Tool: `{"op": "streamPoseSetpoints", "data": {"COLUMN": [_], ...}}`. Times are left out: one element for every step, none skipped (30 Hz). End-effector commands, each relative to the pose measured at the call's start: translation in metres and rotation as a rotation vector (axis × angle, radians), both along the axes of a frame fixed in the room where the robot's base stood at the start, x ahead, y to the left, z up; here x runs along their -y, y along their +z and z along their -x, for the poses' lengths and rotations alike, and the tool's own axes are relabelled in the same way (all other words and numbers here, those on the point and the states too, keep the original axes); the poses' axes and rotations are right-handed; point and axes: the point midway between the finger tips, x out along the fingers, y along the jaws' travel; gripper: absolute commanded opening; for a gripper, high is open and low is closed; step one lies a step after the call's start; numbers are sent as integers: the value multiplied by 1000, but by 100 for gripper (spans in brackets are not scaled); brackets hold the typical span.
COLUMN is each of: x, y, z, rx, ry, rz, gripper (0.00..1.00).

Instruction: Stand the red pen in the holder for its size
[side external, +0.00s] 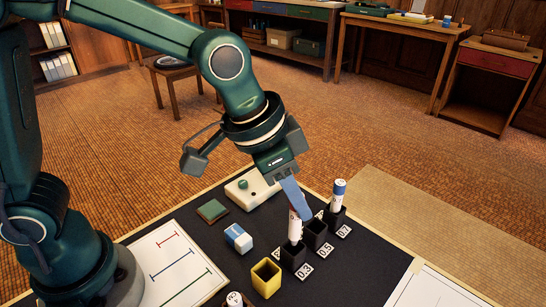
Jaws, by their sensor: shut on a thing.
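My gripper (292,207) is shut on a white pen (295,229) with a dark red part near its top; a blue finger covers some of it. The pen is roughly upright, its lower end at the mouth of the nearest black holder (293,256), beside the 0.3 label (304,271). I cannot tell how far inside it is. The middle black holder (315,236), by the 0.5 label (325,250), shows no pen. A blue-capped white pen (338,195) stands in the far black holder (336,216), by the 0.7 label (344,231).
An open yellow cup (267,279) and a blue-and-white block (238,238) stand left of the holders. A white cylindrical item (235,299) is cut off at the bottom edge. A green square (212,210) and a cream box (252,189) lie behind. The dark mat right of the holders is clear.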

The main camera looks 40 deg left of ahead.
Motion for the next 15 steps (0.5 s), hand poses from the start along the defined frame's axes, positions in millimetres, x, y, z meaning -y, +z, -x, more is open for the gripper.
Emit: {"op": "streamPoseSetpoints", "data": {"x": [0, 0, 0, 0, 0, 0, 0, 0, 0, 0, 0, 0, 0, 0, 0], "y": [-1, -2, -3, -4, -5, -7, -7, -8, -10, -10, -11, -12, -13, -14, -15], "z": [0, 0, 0, 0, 0, 0, 0, 0, 0, 0, 0, 0, 0, 0, 0], "rx": [-1, -1, -1, -2, -2, -2, -2, -2, -2, -2, -2, -2, -2, -1, -1], "ry": [0, 0, 0, 0, 0, 0, 0, 0, 0, 0, 0, 0, 0, 0, 0], "rz": [0, 0, 0, 0, 0, 0, 0, 0, 0, 0, 0, 0, 0, 0, 0], "gripper": [0, 0, 0, 0, 0, 0, 0, 0, 0, 0, 0, 0, 0, 0, 0]}}
